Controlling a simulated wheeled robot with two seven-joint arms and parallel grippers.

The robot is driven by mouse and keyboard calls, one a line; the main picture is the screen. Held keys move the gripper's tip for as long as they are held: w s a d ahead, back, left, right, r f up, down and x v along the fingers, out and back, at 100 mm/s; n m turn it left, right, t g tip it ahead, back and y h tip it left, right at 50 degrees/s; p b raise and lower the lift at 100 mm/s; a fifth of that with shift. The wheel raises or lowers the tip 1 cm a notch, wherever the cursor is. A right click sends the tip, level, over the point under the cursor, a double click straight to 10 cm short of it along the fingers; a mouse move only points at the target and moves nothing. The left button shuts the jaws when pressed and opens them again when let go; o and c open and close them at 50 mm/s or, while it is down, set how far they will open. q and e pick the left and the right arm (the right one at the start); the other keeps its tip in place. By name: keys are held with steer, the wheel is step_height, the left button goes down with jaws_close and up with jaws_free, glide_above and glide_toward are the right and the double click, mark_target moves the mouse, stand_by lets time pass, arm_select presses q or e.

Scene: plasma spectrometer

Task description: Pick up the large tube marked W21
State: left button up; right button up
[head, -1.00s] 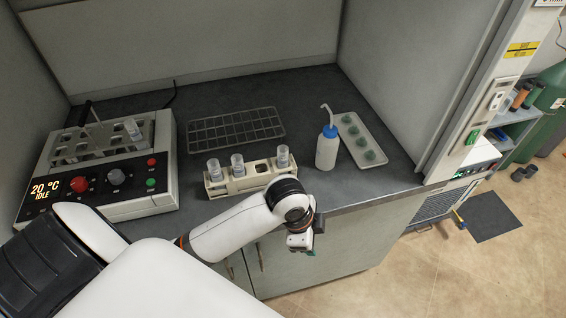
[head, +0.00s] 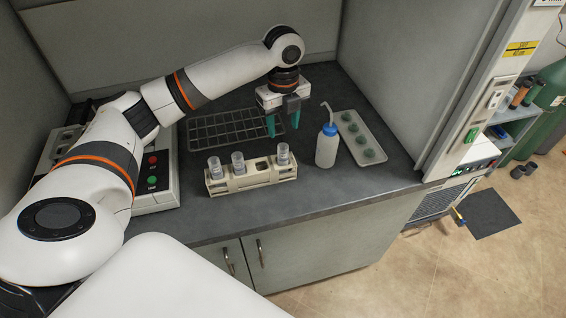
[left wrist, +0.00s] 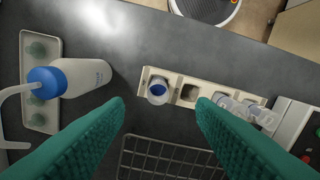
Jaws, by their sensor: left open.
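Three clear tubes stand in a beige rack on the bench: a left tube (head: 215,167), a middle tube (head: 238,162) and a right tube (head: 282,154). The rack (head: 262,175) has open slots between the middle and right tubes. No marking W21 can be read. My left gripper (head: 284,124) is open and empty, pointing down behind the rack's right end. In the left wrist view its green fingers (left wrist: 160,118) are spread wide. There the rack (left wrist: 181,78) lies beyond the fingertips, with one blue-filled tube (left wrist: 157,91) apart from the other two (left wrist: 235,108). My right gripper is out of view.
A wash bottle (head: 326,146) with a blue collar stands right of the rack, near my left gripper. Behind it lies a white tray (head: 352,118) with several green items. An empty wire rack (head: 215,131) lies at the back. My left arm partly hides the heater block (head: 152,190).

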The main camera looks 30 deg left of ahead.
arm_select(q)
glide_above(283, 148)
steer(key=s+d, duration=0.1)
steer(key=s, duration=0.1)
step_height(283, 148, down, 4)
steer(key=f+p, duration=0.1)
steer(key=f, duration=0.1)
steer(key=w+f+p, duration=0.1)
steer(key=f, duration=0.1)
steer(key=shift+a+f+p, duration=0.15)
steer(key=shift+f+p, duration=0.15)
steer(key=shift+p, duration=0.05)
steer(key=shift+f, duration=0.55)
jaws_close()
